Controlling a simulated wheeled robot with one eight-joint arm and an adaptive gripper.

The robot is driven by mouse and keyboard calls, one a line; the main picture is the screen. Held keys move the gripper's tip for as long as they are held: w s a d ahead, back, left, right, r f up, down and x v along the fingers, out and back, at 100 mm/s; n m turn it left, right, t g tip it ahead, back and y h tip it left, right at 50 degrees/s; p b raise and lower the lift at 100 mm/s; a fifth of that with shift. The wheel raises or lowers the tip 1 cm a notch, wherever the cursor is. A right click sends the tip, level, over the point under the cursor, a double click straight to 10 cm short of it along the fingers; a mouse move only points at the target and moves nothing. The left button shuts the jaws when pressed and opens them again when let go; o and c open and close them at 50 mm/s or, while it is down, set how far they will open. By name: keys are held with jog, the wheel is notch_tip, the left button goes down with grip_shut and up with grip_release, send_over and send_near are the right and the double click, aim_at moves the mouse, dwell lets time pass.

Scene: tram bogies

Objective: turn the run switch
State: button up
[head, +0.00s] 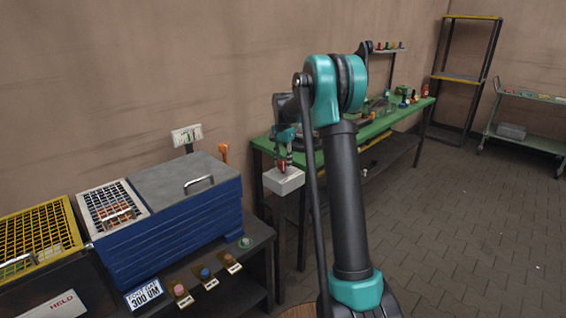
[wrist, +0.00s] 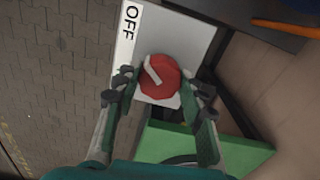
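The run switch is a red round knob with a white pointer bar (wrist: 160,76) on a light grey box (wrist: 188,38). An OFF label (wrist: 128,38) runs along one side of the box in the wrist view, and the pointer lies slanted toward that side. In the head view the grey box (head: 284,181) stands at the near end of the green bench, with the red knob (head: 282,168) on top. My gripper (wrist: 158,98) is open, with one finger on each side of the knob. Contact with the knob cannot be told. In the head view my gripper (head: 284,160) is above the box.
A green workbench (head: 372,130) runs along the wall behind my arm. A shelf rack (head: 465,75) and trolley (head: 525,135) stand far right. The floor right is clear.

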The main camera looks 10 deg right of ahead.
jog(key=c, duration=0.5)
